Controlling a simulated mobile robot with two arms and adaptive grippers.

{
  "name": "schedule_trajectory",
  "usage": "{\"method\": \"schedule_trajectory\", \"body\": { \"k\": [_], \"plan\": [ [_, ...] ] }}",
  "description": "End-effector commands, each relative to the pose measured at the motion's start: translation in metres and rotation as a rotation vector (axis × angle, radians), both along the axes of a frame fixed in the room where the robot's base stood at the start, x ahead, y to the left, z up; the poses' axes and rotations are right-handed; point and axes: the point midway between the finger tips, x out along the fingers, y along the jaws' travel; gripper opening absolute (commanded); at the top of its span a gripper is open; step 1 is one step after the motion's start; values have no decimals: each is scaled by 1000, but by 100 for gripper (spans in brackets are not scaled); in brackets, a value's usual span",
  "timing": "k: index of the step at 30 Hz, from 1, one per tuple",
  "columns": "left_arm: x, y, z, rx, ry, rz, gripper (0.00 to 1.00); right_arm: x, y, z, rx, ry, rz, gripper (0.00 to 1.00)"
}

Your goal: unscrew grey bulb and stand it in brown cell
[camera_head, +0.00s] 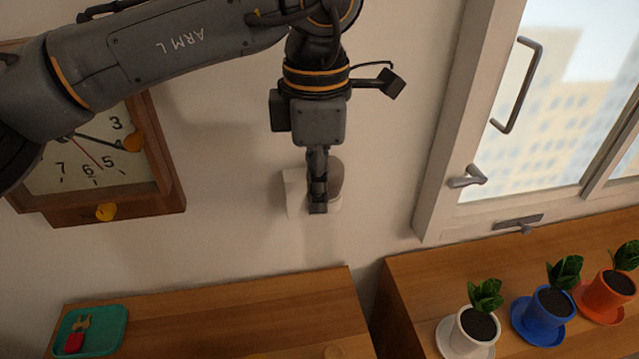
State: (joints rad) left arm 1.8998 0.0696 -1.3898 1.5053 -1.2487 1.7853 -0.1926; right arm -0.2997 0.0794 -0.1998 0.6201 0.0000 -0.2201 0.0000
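A white fixture (293,190) is on the wall in the middle of the picture, with a rounded grey-brown part (336,178) at its right that may be the grey bulb. My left gripper (318,206) points down right in front of it and hides much of it. Its fingers show edge-on, so I cannot tell whether they are open or shut, or whether they touch the rounded part. I cannot make out a brown cell in this view. My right gripper is not in view.
A wooden top (220,315) lies below, with a teal tray (122,332) holding small red and tan pieces. A gap separates it from a second wooden top (420,290) with white, blue (542,312) and orange plant pots. A clock (150,205) and a window (437,180) flank the gripper.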

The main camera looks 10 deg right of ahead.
Motion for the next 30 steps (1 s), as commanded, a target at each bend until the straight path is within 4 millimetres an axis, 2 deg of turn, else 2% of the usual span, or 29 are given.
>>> {"method": "schedule_trajectory", "body": {
  "k": [11,24,30],
  "plan": [
    [0,-2,-1,0,0,32,0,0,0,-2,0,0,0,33],
    [-4,-27,-1,0,-1,605,0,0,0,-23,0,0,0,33],
    [-5,-35,0,0,0,787,0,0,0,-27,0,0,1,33]
  ]
}}
